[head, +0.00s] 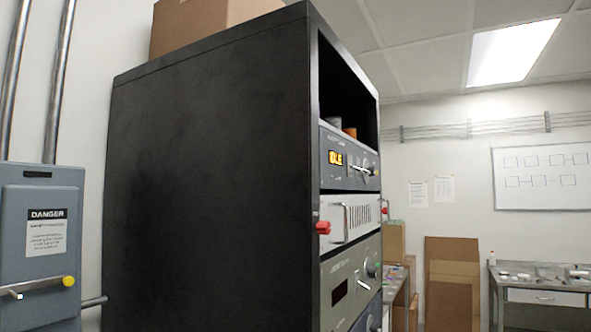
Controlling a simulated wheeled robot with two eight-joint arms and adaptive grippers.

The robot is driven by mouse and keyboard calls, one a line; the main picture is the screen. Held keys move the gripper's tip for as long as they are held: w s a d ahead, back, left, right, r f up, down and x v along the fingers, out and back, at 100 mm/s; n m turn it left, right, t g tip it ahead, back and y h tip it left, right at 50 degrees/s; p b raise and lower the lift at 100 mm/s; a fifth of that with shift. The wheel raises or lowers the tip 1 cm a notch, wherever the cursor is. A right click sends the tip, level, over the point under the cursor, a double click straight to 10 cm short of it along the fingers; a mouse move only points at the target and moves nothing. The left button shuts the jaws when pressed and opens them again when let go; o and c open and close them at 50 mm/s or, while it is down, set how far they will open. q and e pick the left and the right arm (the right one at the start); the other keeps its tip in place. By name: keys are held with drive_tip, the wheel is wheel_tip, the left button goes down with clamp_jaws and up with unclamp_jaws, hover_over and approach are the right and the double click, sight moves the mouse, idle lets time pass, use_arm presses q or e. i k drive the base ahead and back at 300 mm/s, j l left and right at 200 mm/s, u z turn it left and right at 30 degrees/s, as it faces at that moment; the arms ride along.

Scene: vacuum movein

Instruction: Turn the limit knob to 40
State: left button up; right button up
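A tall black equipment rack (210,205) stands close in the middle of the head view, its front seen at a steep angle. Its upper blue-grey unit (348,180) has a lit amber display (335,158) whose readable letters look like "DLE", with a silver control to its right. A lower grey-green unit (350,285) has a dark display (339,292) and a round dark knob (373,269). The labels are too small to tell which control is the limit knob, and no setting is readable. Neither of my grippers is in view.
A white unit (362,215) with a handle and a red part (322,227) sits between the two. A grey danger-labelled box (40,250) with a yellow-tipped lever is at left. Cardboard boxes (452,285) and a workbench (540,280) stand behind at right.

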sight(372, 169)
drive_tip(key=i+l, duration=0.15)
drive_tip(key=l, duration=0.25)
drive_tip(key=i+l, duration=0.15)
drive_tip(key=l, duration=0.25)
drive_tip(key=i+l+z, duration=0.1)
drive_tip(key=l, duration=0.25)
drive_tip(key=i+l, duration=0.2)
drive_tip(key=l, duration=0.2)
